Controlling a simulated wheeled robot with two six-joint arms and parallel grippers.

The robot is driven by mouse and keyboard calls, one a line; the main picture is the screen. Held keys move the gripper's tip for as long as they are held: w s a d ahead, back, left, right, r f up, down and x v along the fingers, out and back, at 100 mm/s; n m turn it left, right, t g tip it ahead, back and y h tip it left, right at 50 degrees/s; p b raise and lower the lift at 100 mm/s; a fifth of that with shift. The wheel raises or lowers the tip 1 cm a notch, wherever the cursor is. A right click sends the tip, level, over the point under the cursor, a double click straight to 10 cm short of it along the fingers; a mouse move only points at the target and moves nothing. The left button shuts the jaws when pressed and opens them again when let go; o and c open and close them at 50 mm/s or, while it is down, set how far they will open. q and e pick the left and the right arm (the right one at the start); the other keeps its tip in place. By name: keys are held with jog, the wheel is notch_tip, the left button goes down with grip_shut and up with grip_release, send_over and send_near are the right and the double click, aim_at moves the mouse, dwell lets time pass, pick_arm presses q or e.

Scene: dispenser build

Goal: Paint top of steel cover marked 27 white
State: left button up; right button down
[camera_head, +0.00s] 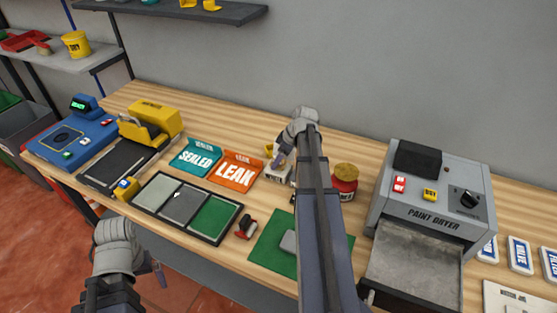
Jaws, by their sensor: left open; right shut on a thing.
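A grey piece (289,241), possibly the steel cover, lies on the green mat (268,252), partly hidden by my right arm; I cannot read a number on it. My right gripper (275,157) is behind the mat, at a white pot-like container (277,173) with grey lettering. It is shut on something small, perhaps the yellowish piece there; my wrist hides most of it. A red jar (345,184) with a yellow-brown top stands right of my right arm. My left gripper (157,272) is open and apparently empty, low in front of the bench.
A three-panel tray (158,217), teal SEALED tray (195,158) and orange LEAK tray (238,171) lie left of the mat. A red-and-black tool (246,227) lies between. The grey paint dryer (435,190) stands right, its drawer (415,272) out. Yellow and blue machines stand left.

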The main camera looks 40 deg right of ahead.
jog(key=shift+f+b, duration=0.3)
dwell(0.6)
jog(key=shift+c, duration=1.3)
grip_release()
jog(key=shift+o, duration=1.3)
jog(key=shift+w+d+r, duration=0.1)
jog(key=shift+d+r, duration=0.05)
